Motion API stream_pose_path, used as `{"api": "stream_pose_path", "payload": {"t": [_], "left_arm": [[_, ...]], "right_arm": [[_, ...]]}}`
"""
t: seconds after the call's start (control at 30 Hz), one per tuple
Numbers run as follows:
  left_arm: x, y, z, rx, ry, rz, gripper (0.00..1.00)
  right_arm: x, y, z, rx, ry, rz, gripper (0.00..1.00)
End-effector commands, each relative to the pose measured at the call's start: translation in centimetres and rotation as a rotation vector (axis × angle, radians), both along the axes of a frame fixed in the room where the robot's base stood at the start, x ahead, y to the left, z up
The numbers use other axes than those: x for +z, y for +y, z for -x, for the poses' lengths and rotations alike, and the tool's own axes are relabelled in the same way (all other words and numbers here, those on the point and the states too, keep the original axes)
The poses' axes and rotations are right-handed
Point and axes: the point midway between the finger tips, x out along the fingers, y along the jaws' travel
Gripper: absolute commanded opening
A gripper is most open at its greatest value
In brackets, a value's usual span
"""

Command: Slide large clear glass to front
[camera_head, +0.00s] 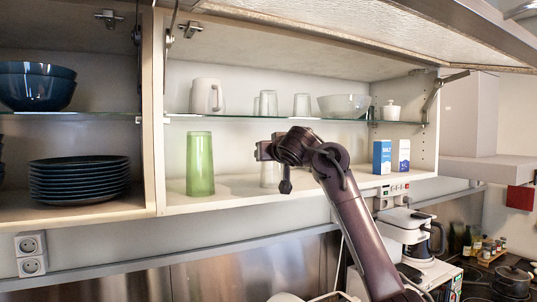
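A clear glass (270,177) stands on the cabinet's lower shelf, right of the green glass, its upper part hidden by my gripper. My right gripper (273,170) is in front of this glass. Its two fingers look spread apart, one at the upper left and one at the lower right. I cannot tell whether either touches the glass. More clear glasses stand on the upper glass shelf: one (268,103) with another close beside it, and one (301,105) further right. My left gripper is not in view.
A tall green glass (200,164) stands left of my gripper. A blue carton (382,157) and a white carton (403,156) stand at the right. The glass shelf (240,117) runs above, holding a white pitcher (206,96) and a bowl (344,106).

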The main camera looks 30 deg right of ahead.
Motion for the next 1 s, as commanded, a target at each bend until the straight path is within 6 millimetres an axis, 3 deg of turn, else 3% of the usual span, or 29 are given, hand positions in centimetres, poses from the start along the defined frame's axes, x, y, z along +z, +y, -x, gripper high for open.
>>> {"api": "stream_pose_path", "payload": {"t": [0.5, 0.53, 0.7, 1.0], "left_arm": [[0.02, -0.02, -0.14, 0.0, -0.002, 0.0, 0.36], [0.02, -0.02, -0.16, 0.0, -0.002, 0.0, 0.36], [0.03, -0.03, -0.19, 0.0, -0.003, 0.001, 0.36], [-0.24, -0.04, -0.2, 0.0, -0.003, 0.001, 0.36]], "right_arm": [[0.22, -0.24, -0.02, 0.003, -0.004, -0.001, 0.25], [0.21, -0.24, -0.02, 0.003, -0.004, -0.001, 0.57], [0.19, -0.24, -0.03, 0.003, -0.004, -0.001, 0.79], [0.12, -0.16, 0.16, 0.004, -0.004, -0.002, 0.79]]}}
